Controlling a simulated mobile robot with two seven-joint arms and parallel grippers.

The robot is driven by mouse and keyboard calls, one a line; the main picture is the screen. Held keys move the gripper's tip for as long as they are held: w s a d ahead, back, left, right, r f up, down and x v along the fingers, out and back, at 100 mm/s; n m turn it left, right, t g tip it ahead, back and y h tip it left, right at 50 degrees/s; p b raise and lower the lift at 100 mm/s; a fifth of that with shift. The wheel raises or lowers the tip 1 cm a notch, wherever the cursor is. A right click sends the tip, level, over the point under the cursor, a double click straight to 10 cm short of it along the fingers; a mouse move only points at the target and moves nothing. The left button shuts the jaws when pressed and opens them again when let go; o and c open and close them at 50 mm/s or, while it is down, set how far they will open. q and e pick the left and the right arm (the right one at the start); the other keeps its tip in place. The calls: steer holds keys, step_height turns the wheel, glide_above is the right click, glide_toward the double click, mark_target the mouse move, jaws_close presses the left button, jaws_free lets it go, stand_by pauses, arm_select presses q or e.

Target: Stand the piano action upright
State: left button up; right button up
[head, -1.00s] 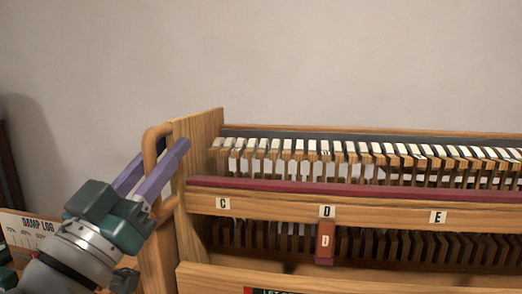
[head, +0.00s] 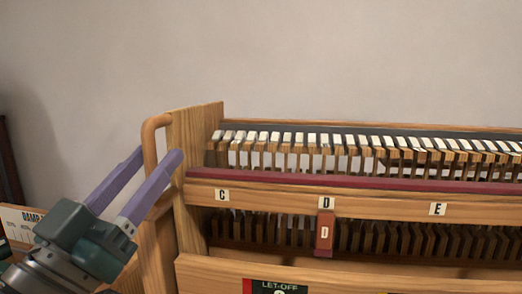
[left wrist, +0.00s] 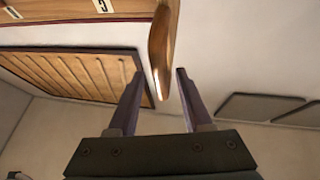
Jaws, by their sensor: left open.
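The piano action (head: 310,206) is a wide wooden frame with a row of pale-topped hammers, a dark red rail and labels C, D and E. It appears level in the head view, its right end cut off. A rounded wooden handle (head: 150,130) is on its left end panel (head: 198,135). My left gripper (head: 160,154) is open at this handle, one purple finger on each side. In the left wrist view the handle (left wrist: 162,45) comes down between the open fingertips (left wrist: 160,72). I cannot tell whether they touch it. My right gripper is not in view.
A LET-OFF sign (head: 278,286) is at the bottom edge. A damp log card (head: 18,222) stands at the left. The plain wall behind is clear.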

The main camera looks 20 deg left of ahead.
arm_select(q)
steer(key=b+v, duration=0.1)
steer(key=v, duration=0.4)
steer(key=shift+f, duration=0.2)
steer(key=shift+s+d+f, duration=0.1)
steer(key=shift+s+f, duration=0.05)
steer(key=shift+s, duration=0.55)
